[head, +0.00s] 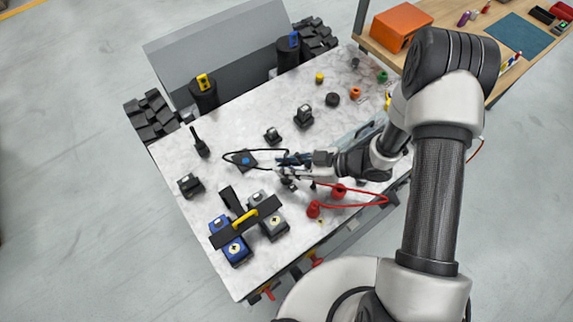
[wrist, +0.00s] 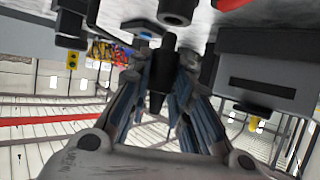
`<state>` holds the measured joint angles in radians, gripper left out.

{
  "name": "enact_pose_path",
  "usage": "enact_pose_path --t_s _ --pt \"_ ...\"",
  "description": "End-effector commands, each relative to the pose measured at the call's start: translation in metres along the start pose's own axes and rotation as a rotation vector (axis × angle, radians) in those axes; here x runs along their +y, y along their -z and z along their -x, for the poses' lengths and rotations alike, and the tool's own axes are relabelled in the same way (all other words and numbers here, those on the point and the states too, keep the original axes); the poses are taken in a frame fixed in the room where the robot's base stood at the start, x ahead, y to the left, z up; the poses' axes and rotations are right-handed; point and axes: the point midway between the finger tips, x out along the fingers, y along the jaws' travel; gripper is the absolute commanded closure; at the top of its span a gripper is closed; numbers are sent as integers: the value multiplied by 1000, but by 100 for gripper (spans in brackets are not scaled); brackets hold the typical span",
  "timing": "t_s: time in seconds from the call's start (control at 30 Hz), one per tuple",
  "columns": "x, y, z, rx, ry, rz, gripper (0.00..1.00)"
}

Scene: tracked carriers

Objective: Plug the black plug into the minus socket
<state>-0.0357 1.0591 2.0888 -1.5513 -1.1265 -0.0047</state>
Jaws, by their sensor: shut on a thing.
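My gripper (head: 286,172) is low over the middle of the marble-topped carrier in the head view. In the wrist view its fingers (wrist: 163,92) are shut on the black plug (wrist: 160,72), a dark tapered piece between the blue-grey pads. A black cable (head: 240,152) loops left of the gripper, by a dark square block with a blue top (head: 244,160). In the wrist view a round black hollow piece (wrist: 175,12) is close beyond the plug, with a gap between them. I cannot tell whether it is the minus socket; no minus mark is readable.
Red plugs (head: 313,209) with a red cable (head: 370,201) lie right of and below the gripper. A blue block (head: 236,250) and a grey block (head: 272,226) stand at the lower left under a yellow-handled bar (head: 245,217). Several small black fixtures stand farther back.

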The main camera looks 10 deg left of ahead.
Motion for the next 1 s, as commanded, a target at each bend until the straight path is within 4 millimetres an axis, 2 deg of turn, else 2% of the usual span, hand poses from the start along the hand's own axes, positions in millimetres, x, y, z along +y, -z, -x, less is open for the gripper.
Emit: enact_pose_path --t_s 1.0 --pt "0 -19 -9 0 0 0 100"
